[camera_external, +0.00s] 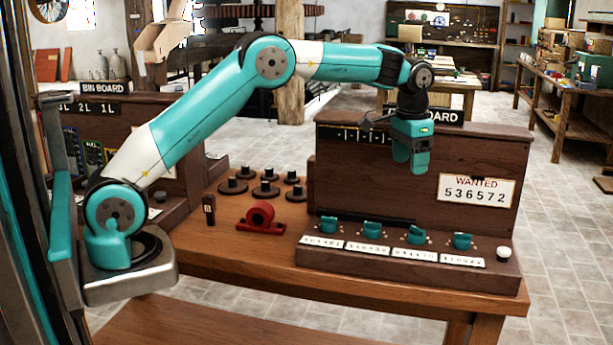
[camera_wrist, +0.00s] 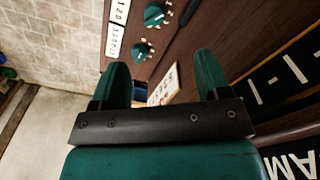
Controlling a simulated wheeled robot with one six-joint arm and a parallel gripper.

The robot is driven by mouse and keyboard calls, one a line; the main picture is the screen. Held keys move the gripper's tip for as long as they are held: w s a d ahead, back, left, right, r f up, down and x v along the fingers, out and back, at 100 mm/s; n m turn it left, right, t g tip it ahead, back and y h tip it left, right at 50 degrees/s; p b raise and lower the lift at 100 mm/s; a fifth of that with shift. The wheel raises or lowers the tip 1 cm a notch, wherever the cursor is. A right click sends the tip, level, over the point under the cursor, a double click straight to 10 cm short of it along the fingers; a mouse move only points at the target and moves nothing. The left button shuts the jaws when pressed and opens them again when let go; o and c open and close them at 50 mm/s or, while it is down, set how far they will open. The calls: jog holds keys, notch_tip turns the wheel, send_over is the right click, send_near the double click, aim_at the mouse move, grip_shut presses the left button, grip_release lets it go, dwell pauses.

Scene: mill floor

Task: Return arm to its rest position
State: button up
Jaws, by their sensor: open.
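My teal and white arm reaches across from the left in the external view. My gripper (camera_external: 412,160) points down in front of the upright wooden board (camera_external: 350,172) on the right of the bench. In the wrist view my gripper (camera_wrist: 160,85) shows two teal fingers spread apart with nothing between them. Teal knobs (camera_wrist: 157,14) also show in the wrist view.
A red bearing block (camera_external: 260,218), several dark weights (camera_external: 265,190) and a small dark post (camera_external: 209,209) stand on the wooden bench (camera_external: 270,250). The bin board (camera_external: 105,110) stands on the left. A wooden post (camera_external: 290,60) rises behind. Open air surrounds the arm above the bench.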

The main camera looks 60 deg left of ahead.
jog(key=s+a+f+n+t, duration=0.1)
jog(key=s+a+f, duration=0.1)
jog(key=s, duration=0.8)
jog(key=s+a+f, duration=0.2)
jog(key=s+a, duration=0.1)
jog(key=s, duration=0.7)
jog(key=s+a+f+n+t, duration=0.1)
jog(key=s+a+f, duration=0.1)
jog(key=s, duration=0.9)
jog(key=s+a+r+n+g+y, duration=0.1)
jog(key=s+a+r+n+y, duration=0.1)
jog(key=s+a+r+n, duration=0.4)
jog(key=s+a+r+n+g+y, duration=0.1)
jog(key=s+a+g+y, duration=0.1)
jog(key=s+a, duration=0.5)
notch_tip(320, 180, down, 6)
jog(key=w+a+b, duration=0.2)
jog(key=b, duration=0.4)
jog(key=shift+b, duration=0.35)
jog(key=shift+w+r, duration=0.1)
